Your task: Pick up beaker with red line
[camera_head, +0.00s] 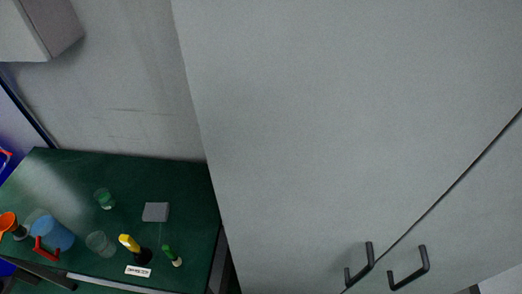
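Clear glass vessels stand on the dark green bench at the lower left. One beaker (104,199) stands toward the back of the bench, with green showing through it. Another clear beaker (100,244) stands near the front edge, between a blue cylinder and a yellow-topped item. A third pale clear vessel (36,215) is partly hidden behind the blue cylinder. They are too small for me to make out a red line on any of them. My gripper does not show in this view.
The green bench (140,178) also bears a blue cylinder (56,235), a grey block (156,212), a yellow-topped black item (130,244), a green-topped small item (172,255) and a white label (138,271). A large grey cabinet (330,120) fills the right side.

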